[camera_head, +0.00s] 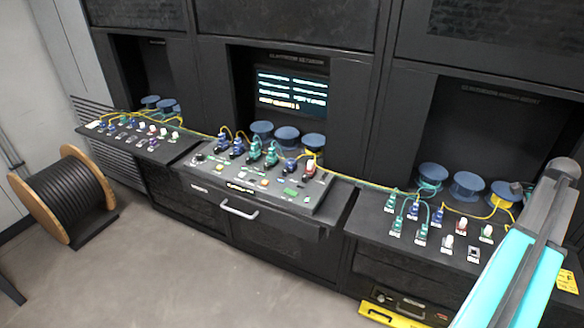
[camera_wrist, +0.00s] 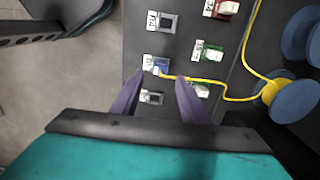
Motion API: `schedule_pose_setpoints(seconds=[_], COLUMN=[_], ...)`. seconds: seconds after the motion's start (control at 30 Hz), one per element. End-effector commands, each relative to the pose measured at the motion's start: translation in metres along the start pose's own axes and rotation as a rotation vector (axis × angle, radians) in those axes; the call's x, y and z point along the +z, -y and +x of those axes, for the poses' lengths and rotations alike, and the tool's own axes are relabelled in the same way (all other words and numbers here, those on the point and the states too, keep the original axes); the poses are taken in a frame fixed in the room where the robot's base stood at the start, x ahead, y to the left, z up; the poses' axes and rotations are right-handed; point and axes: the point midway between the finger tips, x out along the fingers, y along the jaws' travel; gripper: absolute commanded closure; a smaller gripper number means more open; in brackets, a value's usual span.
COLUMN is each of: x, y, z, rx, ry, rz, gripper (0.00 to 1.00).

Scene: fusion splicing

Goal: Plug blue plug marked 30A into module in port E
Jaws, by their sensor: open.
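In the wrist view a blue plug (camera_wrist: 160,65) with a yellow cable sits in a socket on the dark panel. My gripper (camera_wrist: 160,77) is open, with its two dark purple fingers at the plug's near side, one to each side; I cannot tell whether they touch it. In the head view blue plugs stand on the right bench (camera_head: 413,210) and on the central console (camera_head: 237,145). The 30A marking and the port E letter are too small to read, so I cannot tell which plug or module they belong to.
The yellow cable runs right to blue spools (camera_wrist: 290,95). In the head view a cable reel (camera_head: 70,190) and a yellow case (camera_head: 395,312) stand on the floor.

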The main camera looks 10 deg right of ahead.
Motion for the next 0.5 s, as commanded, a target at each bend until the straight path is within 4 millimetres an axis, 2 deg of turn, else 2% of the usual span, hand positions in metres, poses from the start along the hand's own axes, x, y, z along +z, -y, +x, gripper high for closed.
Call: schedule_pose_setpoints(seconds=[0.1, 0.5], x=[0.0, 0.0], y=[0.0, 0.0], z=[0.016, 0.052], rx=[0.001, 0.001], ry=[0.0, 0.0], rz=[0.0, 0.0], gripper=[0.59, 0.59])
